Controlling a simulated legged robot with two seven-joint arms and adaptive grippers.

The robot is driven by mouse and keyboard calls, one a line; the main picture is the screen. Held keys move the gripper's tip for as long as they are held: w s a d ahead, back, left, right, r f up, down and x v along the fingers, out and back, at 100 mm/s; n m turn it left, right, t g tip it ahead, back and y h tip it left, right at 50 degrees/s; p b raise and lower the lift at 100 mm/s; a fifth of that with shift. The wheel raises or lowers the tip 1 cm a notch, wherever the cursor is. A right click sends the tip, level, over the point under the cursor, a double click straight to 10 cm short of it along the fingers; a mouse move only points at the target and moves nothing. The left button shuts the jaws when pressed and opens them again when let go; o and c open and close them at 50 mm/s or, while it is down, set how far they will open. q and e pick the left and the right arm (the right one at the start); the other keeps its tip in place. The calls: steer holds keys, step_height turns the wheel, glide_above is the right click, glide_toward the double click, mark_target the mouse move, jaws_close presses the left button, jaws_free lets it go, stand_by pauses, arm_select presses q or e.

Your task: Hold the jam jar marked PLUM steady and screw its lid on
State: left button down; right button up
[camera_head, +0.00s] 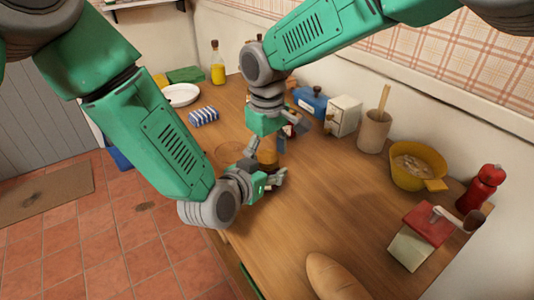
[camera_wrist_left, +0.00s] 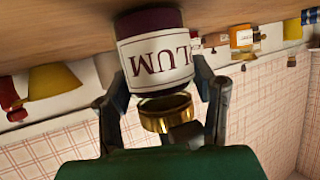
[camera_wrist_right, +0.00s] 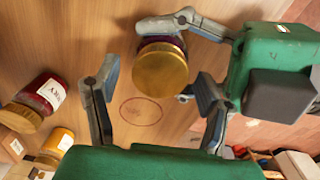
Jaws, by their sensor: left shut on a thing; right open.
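The jar marked PLUM (camera_wrist_left: 155,50) is dark with a white label, which appears upside down in the left wrist view. It stands on the table. My left gripper (camera_head: 265,172) is shut around its sides. A gold lid (camera_wrist_right: 160,68) is at the jar's mouth; it also shows in the left wrist view (camera_wrist_left: 167,113). I cannot tell how tightly it sits. My right gripper (camera_head: 266,147) is open above the jar, its fingers spread to either side of the lid in the right wrist view, with gaps. The jar is partly hidden by the grippers in the head view.
A dark red jar (camera_wrist_right: 47,92) and a yellow jar (camera_wrist_right: 60,138) stand nearby. A thin ring (camera_wrist_right: 141,110) is marked on the table. The front right-middle table is clear.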

step_height(320, 180, up, 12)
stand_by(0.6)
steer(key=shift+f, duration=0.1)
arm_select(q)
steer(key=c, duration=0.6)
jaws_free()
arm_select(e)
steer(key=shift+w, duration=0.1)
arm_select(q)
steer(key=v, duration=1.2)
steer(key=shift+f, duration=0.1)
